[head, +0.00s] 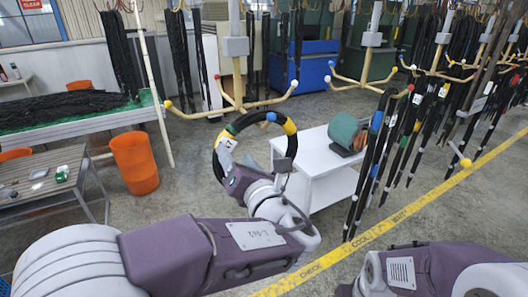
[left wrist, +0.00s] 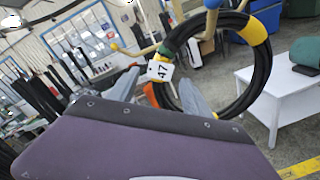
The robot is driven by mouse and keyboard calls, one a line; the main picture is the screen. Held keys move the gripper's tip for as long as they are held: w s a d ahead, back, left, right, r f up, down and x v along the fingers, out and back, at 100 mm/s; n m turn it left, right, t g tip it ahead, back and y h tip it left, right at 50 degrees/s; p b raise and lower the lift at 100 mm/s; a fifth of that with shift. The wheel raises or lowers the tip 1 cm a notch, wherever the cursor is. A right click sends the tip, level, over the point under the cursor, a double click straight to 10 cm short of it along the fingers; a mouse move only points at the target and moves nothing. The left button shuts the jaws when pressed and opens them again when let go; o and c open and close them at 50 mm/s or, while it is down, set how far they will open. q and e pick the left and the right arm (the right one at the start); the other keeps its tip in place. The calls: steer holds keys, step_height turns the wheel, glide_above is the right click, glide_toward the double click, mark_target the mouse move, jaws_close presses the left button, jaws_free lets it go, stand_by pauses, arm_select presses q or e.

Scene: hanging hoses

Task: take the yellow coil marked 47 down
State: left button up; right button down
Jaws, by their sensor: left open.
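A black hose coil (head: 219,172) with yellow and green bands hangs from the blue-tipped arm (head: 271,117) of a tan hook stand in the head view. In the left wrist view the coil (left wrist: 262,75) carries a white tag (left wrist: 160,71) reading 47 on its upper left. My left gripper (head: 254,164) is open in front of the coil. In the left wrist view its fingers (left wrist: 160,94) stand apart, with the tagged side of the coil seen between them. I cannot tell whether they touch it. My right arm shows at the lower right; its gripper is out of view.
A white table (head: 315,160) with a green roll (head: 346,133) stands right behind the coil. Black hoses (head: 372,160) hang at the right. An orange bin (head: 134,162) and a grey bench (head: 50,180) are at the left. A yellow floor strip (head: 400,217) crosses the right.

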mark_target(229, 141)
arm_select(q)
steer(key=p+x, duration=0.1)
steer(key=x, duration=0.1)
steer(key=shift+w+a+r, duration=0.1)
steer(key=shift+w+a, duration=0.15)
steer(key=shift+w, duration=0.1)
steer(key=shift+w+d, duration=0.15)
steer(key=shift+w, duration=0.05)
steer(key=shift+w+d, duration=0.15)
steer(key=p+x, duration=0.2)
steer(key=shift+w+a+r+p, duration=0.25)
steer(key=shift+w+r+p, duration=0.05)
steer(key=shift+w+a+f, duration=0.25)
steer(key=shift+w+a, duration=0.5)
steer(key=shift+w, duration=0.1)
steer(key=shift+w+f, duration=0.15)
steer(key=shift+d, duration=0.2)
steer(key=shift+c, duration=1.3)
jaws_close()
